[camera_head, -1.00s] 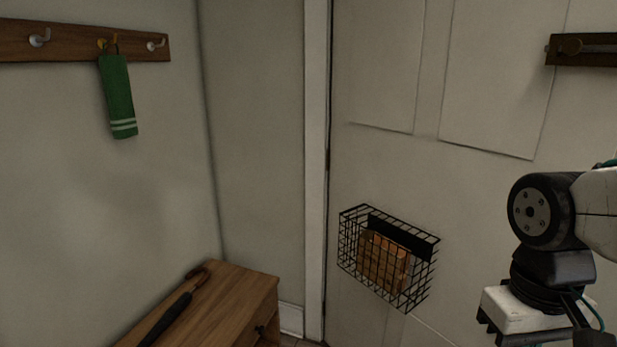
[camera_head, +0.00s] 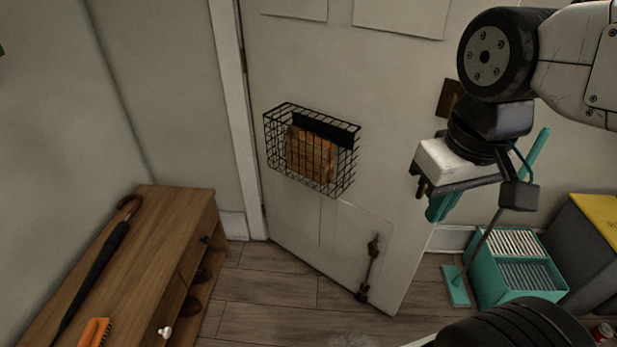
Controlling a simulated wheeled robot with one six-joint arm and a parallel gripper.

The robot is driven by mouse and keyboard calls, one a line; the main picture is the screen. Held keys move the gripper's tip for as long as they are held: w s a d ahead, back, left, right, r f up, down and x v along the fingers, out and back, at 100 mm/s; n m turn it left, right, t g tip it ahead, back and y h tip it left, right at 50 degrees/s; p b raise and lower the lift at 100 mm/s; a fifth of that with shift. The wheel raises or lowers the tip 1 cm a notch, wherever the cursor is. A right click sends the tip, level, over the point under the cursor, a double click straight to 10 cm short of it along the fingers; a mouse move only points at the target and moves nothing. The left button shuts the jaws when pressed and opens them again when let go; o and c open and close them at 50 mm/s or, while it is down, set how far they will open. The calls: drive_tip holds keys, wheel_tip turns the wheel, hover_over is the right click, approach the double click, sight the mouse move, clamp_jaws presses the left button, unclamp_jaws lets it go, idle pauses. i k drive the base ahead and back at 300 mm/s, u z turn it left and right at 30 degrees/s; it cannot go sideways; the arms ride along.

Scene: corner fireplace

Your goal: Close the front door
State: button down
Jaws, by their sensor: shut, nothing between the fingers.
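The front door (camera_head: 340,240) is a pale panelled door standing open, hinged at its left side by the white frame (camera_head: 231,100). Its free edge is on the right, angled out over the floor. A black wire basket (camera_head: 310,150) holding a brown packet hangs on its face. A dark bolt (camera_head: 370,268) is low near the free edge. A brown lock plate (camera_head: 449,98) is partly hidden behind my arm. My gripper (camera_head: 440,206) is shut and empty, pointing down in front of the door's free edge; whether it touches the door cannot be told.
A wooden bench (camera_head: 150,255) with an umbrella (camera_head: 95,265) and an orange brush (camera_head: 95,332) stands at left. At right are a teal crate (camera_head: 515,268), a long-handled teal tool (camera_head: 456,287) and a grey yellow-topped bin (camera_head: 590,245). Plank floor before the door is clear.

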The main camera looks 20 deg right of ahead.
sight(387, 68)
drive_tip(key=u, duration=1.85)
drive_tip(key=k, duration=0.95)
drive_tip(key=z, duration=2)
drive_tip(key=i, duration=0.5)
drive_tip(key=u, duration=0.05)
